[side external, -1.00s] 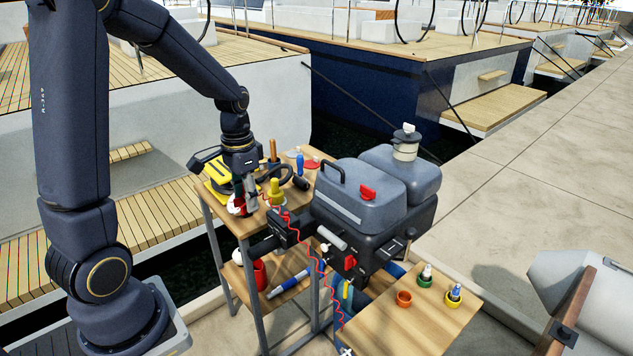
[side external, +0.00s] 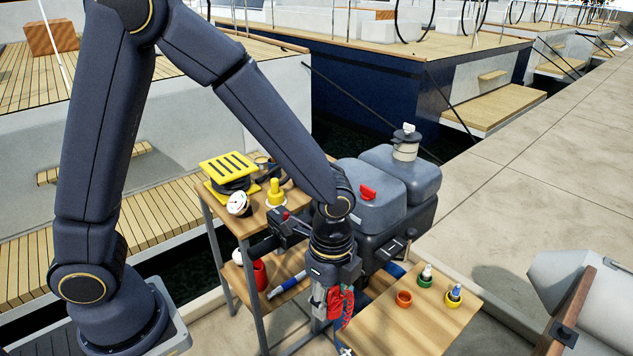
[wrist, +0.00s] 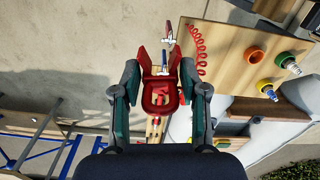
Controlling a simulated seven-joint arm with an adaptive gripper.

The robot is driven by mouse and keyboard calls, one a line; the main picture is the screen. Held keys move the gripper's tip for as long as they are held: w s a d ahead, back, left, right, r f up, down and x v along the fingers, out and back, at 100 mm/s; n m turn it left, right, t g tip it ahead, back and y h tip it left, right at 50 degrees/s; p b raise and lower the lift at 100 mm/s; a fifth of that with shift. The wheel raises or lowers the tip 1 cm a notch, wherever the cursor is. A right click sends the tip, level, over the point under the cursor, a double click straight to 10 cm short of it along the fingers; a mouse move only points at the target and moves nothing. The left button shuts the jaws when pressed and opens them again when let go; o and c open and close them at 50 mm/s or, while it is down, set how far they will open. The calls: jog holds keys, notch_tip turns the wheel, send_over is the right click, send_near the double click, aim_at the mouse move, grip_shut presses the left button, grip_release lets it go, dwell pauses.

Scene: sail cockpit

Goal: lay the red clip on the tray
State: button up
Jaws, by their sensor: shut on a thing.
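My gripper (side external: 328,303) points down in the side view, beside the left edge of a wooden tray-like board (side external: 425,325). It is shut on the red clip, which shows between the fingers in the wrist view (wrist: 160,97). In the side view the fingers largely hide the clip, and red coiled lead (side external: 345,305) bunches beside them. In the wrist view the board (wrist: 226,62) lies right of the clip, with the red coil (wrist: 197,50) over its left edge. The clip appears held clear of the board; its exact height is hard to tell.
Orange (side external: 404,298), green (side external: 425,281) and yellow (side external: 454,299) round holders stand on the board's far and right parts; its near part looks clear. Grey cases (side external: 370,205) rise behind my gripper. A wooden stand (side external: 255,222) with a yellow-topped item (side external: 228,168) is to the left.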

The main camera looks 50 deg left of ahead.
jog(key=s+d+f+m, duration=0.1)
jog(key=s+d+m, duration=0.1)
jog(key=s+d, duration=0.15)
send_over(400, 350)
jog(key=s, duration=0.2)
jog(key=f, duration=0.9)
jog(key=shift+s+d, duration=0.15)
jog(key=shift+d, duration=0.1)
jog(key=shift+f, duration=0.3)
jog(key=shift+w+d+f, duration=0.1)
jog(key=shift+w+f, duration=0.05)
jog(key=shift+f, duration=0.65)
jog(key=shift+w+f, duration=0.1)
jog(key=shift+f, duration=0.7)
jog(key=shift+f, duration=0.1)
jog(key=o, duration=1)
